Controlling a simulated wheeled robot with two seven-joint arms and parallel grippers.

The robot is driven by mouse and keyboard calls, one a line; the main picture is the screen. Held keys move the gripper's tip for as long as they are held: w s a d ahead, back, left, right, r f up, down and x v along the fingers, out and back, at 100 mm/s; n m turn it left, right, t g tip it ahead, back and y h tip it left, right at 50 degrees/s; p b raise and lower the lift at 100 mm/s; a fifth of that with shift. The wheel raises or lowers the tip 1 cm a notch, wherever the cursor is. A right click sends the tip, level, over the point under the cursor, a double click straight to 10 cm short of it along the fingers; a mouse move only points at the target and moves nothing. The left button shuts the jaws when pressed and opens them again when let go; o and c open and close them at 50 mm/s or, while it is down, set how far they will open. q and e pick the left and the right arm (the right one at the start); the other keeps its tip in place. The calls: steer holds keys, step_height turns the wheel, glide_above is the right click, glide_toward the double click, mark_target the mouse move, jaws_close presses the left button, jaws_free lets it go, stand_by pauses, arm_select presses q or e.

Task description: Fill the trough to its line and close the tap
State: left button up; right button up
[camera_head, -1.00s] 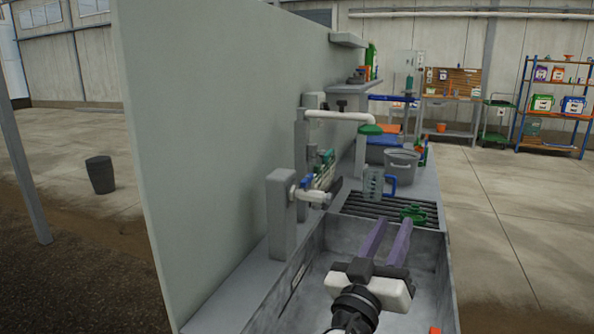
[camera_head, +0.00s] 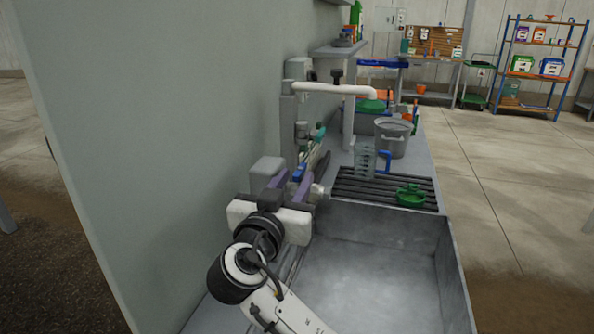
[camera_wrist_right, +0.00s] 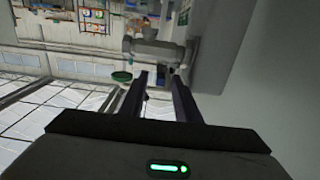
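The grey trough (camera_head: 445,262) fills the lower right of the head view. No water surface can be made out, and no fill line is visible. The tap's pale spout (camera_head: 319,192) shows just beyond my right gripper (camera_head: 291,181), in front of the grey post (camera_head: 267,168). A blue part (camera_head: 300,171), perhaps the tap's handle, shows by the fingertips. The right gripper's purple fingers are apart at the tap; contact cannot be told. In the right wrist view the fingers (camera_wrist_right: 158,82) are also apart, with a grey pipe (camera_wrist_right: 152,50) beyond. My left gripper is out of view.
A slatted rack (camera_head: 360,190) at the trough's far end holds a green object (camera_head: 410,196) and a clear jug (camera_head: 365,162) with a blue handle. A grey bucket (camera_head: 392,138) stands behind. A white pipe (camera_head: 335,89) juts from the wall panel (camera_head: 150,130), which bounds the left.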

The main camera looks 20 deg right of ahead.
steer(key=shift+x, duration=1.2)
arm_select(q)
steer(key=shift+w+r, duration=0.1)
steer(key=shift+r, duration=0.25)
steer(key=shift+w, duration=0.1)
arm_select(e)
jaws_close()
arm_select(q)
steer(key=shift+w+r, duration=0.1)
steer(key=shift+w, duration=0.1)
